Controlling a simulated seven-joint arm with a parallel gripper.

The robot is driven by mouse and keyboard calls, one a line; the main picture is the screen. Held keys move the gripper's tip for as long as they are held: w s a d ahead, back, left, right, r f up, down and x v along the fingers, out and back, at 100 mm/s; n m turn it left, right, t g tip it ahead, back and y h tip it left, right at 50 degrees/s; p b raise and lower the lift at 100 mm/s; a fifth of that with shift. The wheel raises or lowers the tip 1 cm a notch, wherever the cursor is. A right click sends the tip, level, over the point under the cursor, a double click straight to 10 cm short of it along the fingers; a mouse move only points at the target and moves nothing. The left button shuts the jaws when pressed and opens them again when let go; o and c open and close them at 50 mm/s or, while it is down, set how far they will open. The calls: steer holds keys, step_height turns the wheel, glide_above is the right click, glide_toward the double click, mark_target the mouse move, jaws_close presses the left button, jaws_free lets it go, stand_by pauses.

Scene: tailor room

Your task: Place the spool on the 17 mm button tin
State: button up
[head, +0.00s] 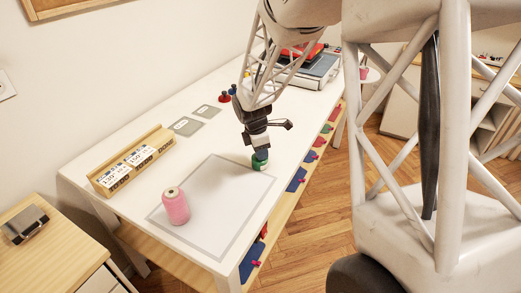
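A pink thread spool (175,206) with a pale top stands upright at the near left of the white mat. My gripper (260,155) points down at the mat's far right corner. Its fingertips are at a small green round object (259,164) with dark blue showing above it. I cannot tell whether the fingers grip this object, or whether it is a spool. Two flat grey pieces with small pale labels (187,126) (207,111) lie on the table behind the mat. No 17 mm label is readable, so I cannot identify that button tin.
A wooden rack (158,137) with white printed labels stands at the table's left. Red and blue items (224,98) and a grey machine (318,72) are farther back. A shelf below the table (180,270) holds coloured items. The middle of the mat (216,192) is clear.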

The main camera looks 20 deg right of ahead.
steer(key=o, duration=0.3)
steer(key=shift+r, duration=0.15)
steer(key=r, duration=0.4)
steer(key=a+r, duration=0.1)
steer(key=r, duration=0.7)
steer(key=shift+a, duration=0.4)
steer(key=shift+s+a+r+m+t+y, duration=0.35)
steer(key=shift+s+r+m, duration=0.7)
steer(key=shift+s+m, duration=3.25)
steer(key=shift+s+a+r+m+t+y, duration=0.1)
steer(key=shift+s+r+m+t+y, duration=0.85)
steer(key=shift+s, duration=5.8)
steer(key=shift+s+a+r+m+h, duration=0.3)
steer(key=shift+s+r+m, duration=0.9)
steer(key=shift+s+m, duration=3.5)
steer(key=shift+s+d+n, duration=0.1)
steer(key=shift+s+n, duration=0.75)
